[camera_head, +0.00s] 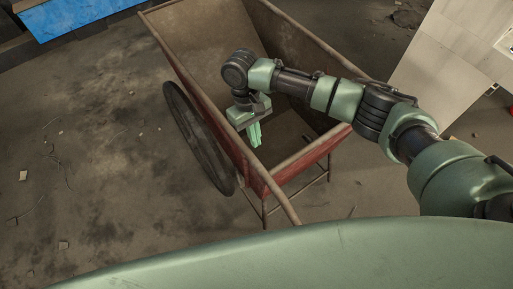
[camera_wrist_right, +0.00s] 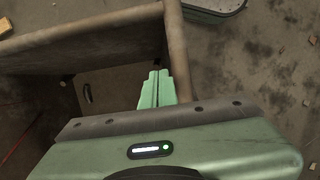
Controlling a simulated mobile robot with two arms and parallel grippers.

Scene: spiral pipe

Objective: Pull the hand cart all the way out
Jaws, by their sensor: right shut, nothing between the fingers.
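The hand cart (camera_head: 195,68) is a rusty red box with a worn rim, a large dark wheel (camera_head: 200,138) on its left side and a handle bar (camera_head: 284,201) at its near end. My right gripper (camera_head: 254,138) is shut and empty, pointing down over the cart's near left part, close to the left rim. In the right wrist view the closed fingers (camera_wrist_right: 156,88) appear beside the cart's rim (camera_wrist_right: 177,50); I cannot tell whether they touch it. My left gripper is not in view.
A blue panel (camera_head: 75,16) lies at the back left. A pale cabinet or board (camera_head: 455,65) stands at the right. The concrete floor (camera_head: 100,140) left of the cart is open, with small debris scattered on it.

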